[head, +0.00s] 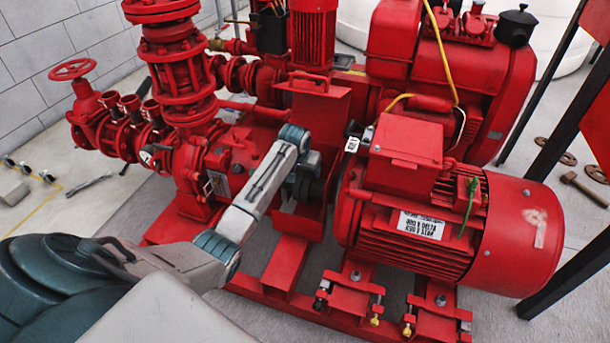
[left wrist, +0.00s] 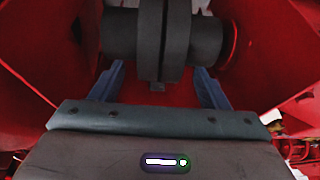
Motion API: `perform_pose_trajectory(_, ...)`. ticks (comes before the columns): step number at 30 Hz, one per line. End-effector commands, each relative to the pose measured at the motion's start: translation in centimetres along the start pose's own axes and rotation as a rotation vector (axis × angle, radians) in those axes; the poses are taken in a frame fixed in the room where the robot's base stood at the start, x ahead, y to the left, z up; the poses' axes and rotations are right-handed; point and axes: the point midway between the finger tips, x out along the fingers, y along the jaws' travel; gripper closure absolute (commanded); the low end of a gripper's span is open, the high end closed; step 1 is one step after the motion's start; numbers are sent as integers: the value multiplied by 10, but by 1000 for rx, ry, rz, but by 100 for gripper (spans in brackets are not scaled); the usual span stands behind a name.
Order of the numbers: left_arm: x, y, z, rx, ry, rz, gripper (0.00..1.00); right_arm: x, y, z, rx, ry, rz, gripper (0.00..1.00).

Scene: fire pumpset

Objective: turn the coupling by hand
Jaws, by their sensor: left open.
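The coupling is a dark grey cylinder with two flanges pressed together; it shows at the top middle of the left wrist view (left wrist: 165,42). In the head view my left arm and the red guard mostly hide it, and a dark part of it (head: 312,187) shows between the pump and the motor. My left gripper (left wrist: 165,82) is open, with one blue-grey finger on each side below the coupling's flanges. The flanges lie ahead of the gap between the fingers. I cannot tell whether either finger touches them. In the head view the left gripper (head: 302,180) reaches in at the coupling.
The red pump (head: 215,165) stands left of the coupling and the red motor (head: 430,220) stands right. A red guard (head: 315,100) rises behind. The red base frame (head: 285,265) runs below. A hammer (head: 583,188) lies on the floor at right.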

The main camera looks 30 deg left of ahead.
Motion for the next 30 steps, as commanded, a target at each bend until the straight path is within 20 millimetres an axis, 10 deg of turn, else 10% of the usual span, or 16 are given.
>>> perform_pose_trajectory(14, 18, 0, 0, 1, 1, -1, 31, -1, 0, 0, -2, 14, 5, 64)
perform_pose_trajectory(21, 18, 0, 0, 1, 1, 0, 74, -1, 0, 1, -1, 13, 5, 64)
perform_pose_trajectory(30, 17, 0, 1, 1, 15, -1, 76, 2, 0, 0, -1, 13, 5, 64)
